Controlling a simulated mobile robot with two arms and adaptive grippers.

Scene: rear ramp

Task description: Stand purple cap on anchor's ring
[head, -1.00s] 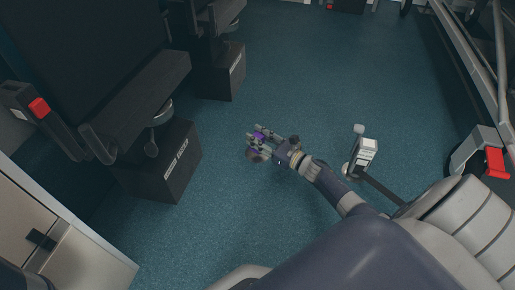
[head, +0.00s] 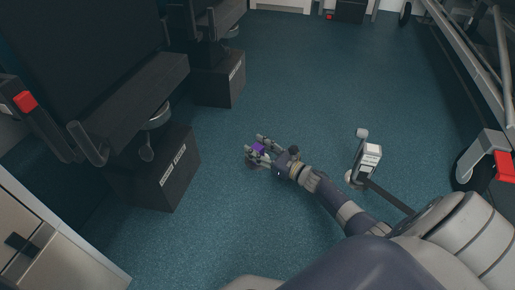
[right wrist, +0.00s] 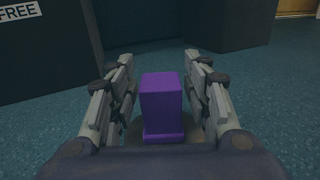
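The purple cap (right wrist: 161,105) stands upright between the fingers of my right gripper (right wrist: 161,80) in the right wrist view, its wider foot toward me. A narrow gap shows on each side of the cap, so the fingers look open around it. In the head view the cap (head: 258,148) shows between the fingers of the right gripper (head: 257,149). A dark round piece (head: 252,163), perhaps the anchor's ring, lies under or beside it; part of it is hidden by the gripper. I cannot tell whether cap and ring touch. My left gripper is not in view.
A dark block seat base (head: 172,175) stands to the left, with another (head: 222,80) farther back. A white and grey upright device (head: 368,160) stands right of my arm. A wheeled metal frame (head: 470,70) is at the far right. Blue floor (head: 310,70) ahead is clear.

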